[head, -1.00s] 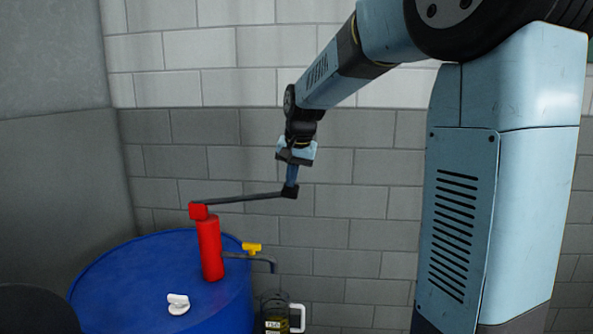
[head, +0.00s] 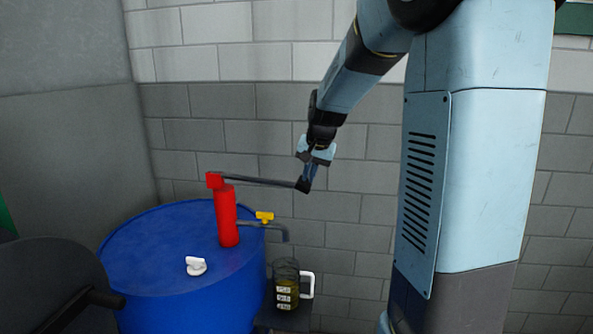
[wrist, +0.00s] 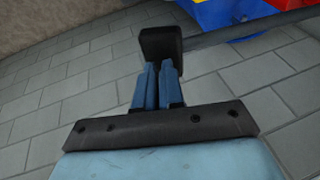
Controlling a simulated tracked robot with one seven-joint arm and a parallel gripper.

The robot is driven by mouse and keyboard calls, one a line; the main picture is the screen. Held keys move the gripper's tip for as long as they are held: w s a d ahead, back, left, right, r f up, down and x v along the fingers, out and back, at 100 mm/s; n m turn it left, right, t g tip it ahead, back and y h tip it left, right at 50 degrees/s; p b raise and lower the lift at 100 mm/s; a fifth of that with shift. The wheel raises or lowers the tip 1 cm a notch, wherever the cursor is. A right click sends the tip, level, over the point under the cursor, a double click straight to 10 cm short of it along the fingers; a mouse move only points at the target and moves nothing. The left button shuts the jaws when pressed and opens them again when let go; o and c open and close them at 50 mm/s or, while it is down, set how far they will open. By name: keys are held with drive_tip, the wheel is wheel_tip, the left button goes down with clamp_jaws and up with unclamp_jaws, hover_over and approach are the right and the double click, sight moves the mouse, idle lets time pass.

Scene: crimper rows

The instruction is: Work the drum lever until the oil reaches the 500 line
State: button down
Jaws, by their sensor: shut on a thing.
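In the head view a red pump (head: 227,216) stands upright on the blue drum (head: 170,290). Its dark lever (head: 258,181) runs right from the red head, sloping slightly down to a black grip. My gripper (head: 307,178) is shut on the lever's grip end. In the wrist view the two blue fingers (wrist: 158,84) meet the black grip (wrist: 160,45). A clear jug (head: 287,285) with a white handle stands under the spout (head: 275,228) and holds yellowish oil. Its labels are too small to read, so I cannot tell the oil's line.
A yellow valve handle (head: 265,216) sits on the spout pipe. A white cap (head: 196,266) lies on the drum top. The jug rests on a dark stand (head: 283,319) beside the drum. A grey block wall (head: 290,120) stands close behind. A dark rounded object (head: 45,285) is at lower left.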

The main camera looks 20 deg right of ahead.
drive_tip(key=shift+s+a+f+g, duration=0.1)
drive_tip(key=shift+s+f+g, duration=0.1)
drive_tip(key=shift+f, duration=0.25)
drive_tip(key=shift+s+a+f+g, duration=0.1)
drive_tip(key=shift+s+f, duration=0.05)
drive_tip(key=shift+f, duration=0.3)
drive_tip(key=shift+d+r, duration=0.1)
drive_tip(key=shift+r, duration=0.3)
drive_tip(key=d+v, duration=0.3)
drive_tip(key=v, duration=1.1)
drive_tip(key=shift+w+a, duration=0.1)
drive_tip(key=shift+w, duration=0.05)
drive_tip(key=s+a+f+n, duration=0.2)
drive_tip(key=s+a, duration=0.1)
drive_tip(key=s, duration=0.5)
drive_tip(key=s+a+f+n+t, duration=0.1)
drive_tip(key=s+a+f+n, duration=0.1)
drive_tip(key=s, duration=0.6)
drive_tip(key=s+a+f+n, duration=0.2)
drive_tip(key=s+a+f, duration=0.1)
drive_tip(key=s, duration=0.5)
drive_tip(key=shift+s+a+f+t+h, duration=0.2)
drive_tip(key=shift+s+a+t+h, duration=0.15)
drive_tip(key=shift+a, duration=0.25)
